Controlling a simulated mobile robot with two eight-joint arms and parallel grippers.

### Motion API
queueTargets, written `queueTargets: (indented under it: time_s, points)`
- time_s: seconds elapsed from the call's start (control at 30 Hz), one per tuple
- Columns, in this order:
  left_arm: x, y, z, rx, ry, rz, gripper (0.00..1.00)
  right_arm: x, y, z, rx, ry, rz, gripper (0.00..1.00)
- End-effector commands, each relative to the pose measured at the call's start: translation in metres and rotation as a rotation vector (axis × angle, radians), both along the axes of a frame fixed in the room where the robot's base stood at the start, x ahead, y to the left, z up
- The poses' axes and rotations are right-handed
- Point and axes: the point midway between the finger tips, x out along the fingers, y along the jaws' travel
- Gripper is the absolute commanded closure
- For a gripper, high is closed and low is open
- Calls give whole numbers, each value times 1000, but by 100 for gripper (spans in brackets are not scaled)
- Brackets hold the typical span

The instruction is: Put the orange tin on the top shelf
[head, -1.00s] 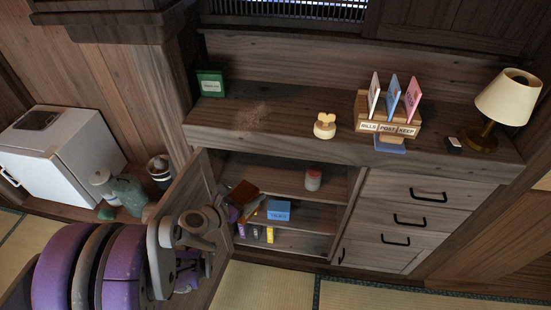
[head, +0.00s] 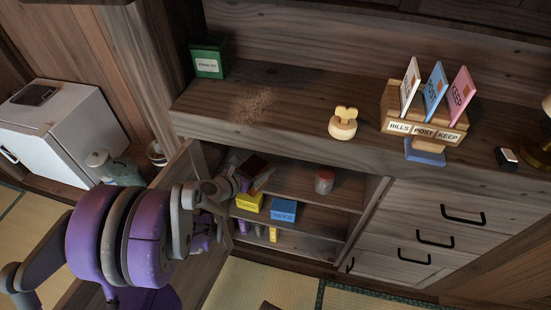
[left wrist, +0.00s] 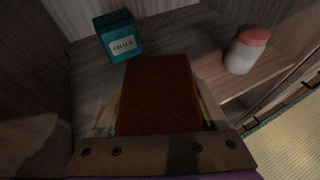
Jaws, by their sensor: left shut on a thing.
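My left gripper (head: 240,183) reaches into the open cabinet and is shut on a box-shaped tin, taken as the orange tin (head: 257,171), which looks dark rust-brown in the shade. In the left wrist view the orange tin (left wrist: 157,95) fills the space between the fingers. It is at the level of the top shelf (head: 292,180), at its left part; whether it touches the board I cannot tell. A teal chalk box (left wrist: 118,36) stands behind it, and a white jar with a reddish lid (left wrist: 245,50) stands to its right. My right gripper is not in view.
The jar (head: 324,181) stands on the top shelf's right part. A yellow box (head: 249,202) and a blue box (head: 283,210) are on the shelf below. The open cabinet door (head: 180,175) is at the left. Top-shelf space between tin and jar looks clear.

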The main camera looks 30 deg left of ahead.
Motion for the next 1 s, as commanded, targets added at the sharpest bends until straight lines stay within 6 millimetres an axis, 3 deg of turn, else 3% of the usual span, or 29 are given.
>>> queueTargets:
  time_s: [0.03, 0.2, 0.53, 0.7, 1.0]
  points:
    - [15, -3, -1, -2, 0, -4, 100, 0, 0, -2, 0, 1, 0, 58]
    - [49, -8, -1, -1, 0, -2, 100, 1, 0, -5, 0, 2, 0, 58]
    - [77, -13, -1, -2, 0, -1, 100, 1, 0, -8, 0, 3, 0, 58]
    - [74, -11, -33, -1, 1, 0, 100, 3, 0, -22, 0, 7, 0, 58]
    - [74, -11, -35, -1, 0, 0, 100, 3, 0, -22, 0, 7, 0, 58]
